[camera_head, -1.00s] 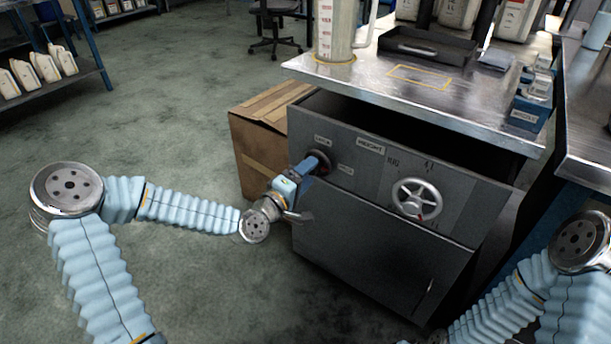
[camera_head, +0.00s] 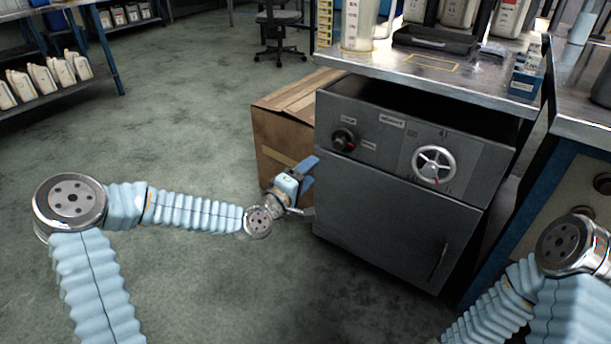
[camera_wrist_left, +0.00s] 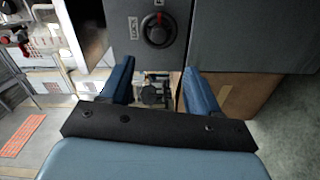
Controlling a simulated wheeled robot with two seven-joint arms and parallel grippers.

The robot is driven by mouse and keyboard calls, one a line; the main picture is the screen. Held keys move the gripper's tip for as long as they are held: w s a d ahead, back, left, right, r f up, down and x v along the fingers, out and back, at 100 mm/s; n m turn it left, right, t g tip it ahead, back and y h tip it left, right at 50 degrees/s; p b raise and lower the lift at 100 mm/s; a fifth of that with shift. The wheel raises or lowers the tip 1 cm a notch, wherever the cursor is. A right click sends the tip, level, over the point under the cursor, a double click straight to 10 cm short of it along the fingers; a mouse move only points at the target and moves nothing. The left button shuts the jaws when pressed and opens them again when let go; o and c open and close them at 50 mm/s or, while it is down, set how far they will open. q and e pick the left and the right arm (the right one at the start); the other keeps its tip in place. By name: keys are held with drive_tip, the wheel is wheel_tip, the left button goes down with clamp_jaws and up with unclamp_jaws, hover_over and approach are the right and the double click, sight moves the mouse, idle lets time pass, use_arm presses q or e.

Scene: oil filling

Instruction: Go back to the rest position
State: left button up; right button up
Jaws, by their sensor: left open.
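My left gripper (camera_head: 307,172) is open and empty, just left of the grey cabinet (camera_head: 370,215) and in front of the cardboard box. In the left wrist view its two blue fingers (camera_wrist_left: 158,88) stand apart with nothing between them. The black knob (camera_head: 343,140) on the cabinet's front panel is clear of the fingers; it also shows in the left wrist view (camera_wrist_left: 158,32) with a red mark. My right arm shows at the lower right, but its gripper is outside the picture.
A cardboard box (camera_head: 275,137) stands against the cabinet's left side. A handwheel (camera_head: 433,164) sticks out of the panel. A metal table (camera_head: 480,84) carries a clear measuring jug (camera_head: 359,24) and a black tray (camera_head: 433,41). Open floor lies left; a shelf with bottles stands far left.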

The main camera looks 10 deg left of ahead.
use_arm(q)
drive_tip(key=s+d+f+m+g+p, duration=0.1)
drive_tip(key=s+d+f+m+g, duration=0.15)
drive_tip(key=s+f+g, duration=0.4)
drive_tip(key=s+d+f+m+g+p, duration=0.15)
drive_tip(key=s+d+f, duration=0.25)
drive_tip(key=f, duration=0.6)
drive_tip(key=s+a+f+m+g+y+p, duration=0.1)
drive_tip(key=s+f+m+g, duration=0.2)
drive_tip(key=s+f, duration=0.3)
drive_tip(key=s+a+f+m+g+y+p, duration=0.1)
drive_tip(key=s+f+g, duration=0.3)
drive_tip(key=s, duration=1.1)
wheel_tip(320, 180, down, 2)
drive_tip(key=shift+a+f+m+g+y, duration=0.15)
drive_tip(key=shift+a+m+g+y, duration=0.2)
drive_tip(key=shift+a+m, duration=0.5)
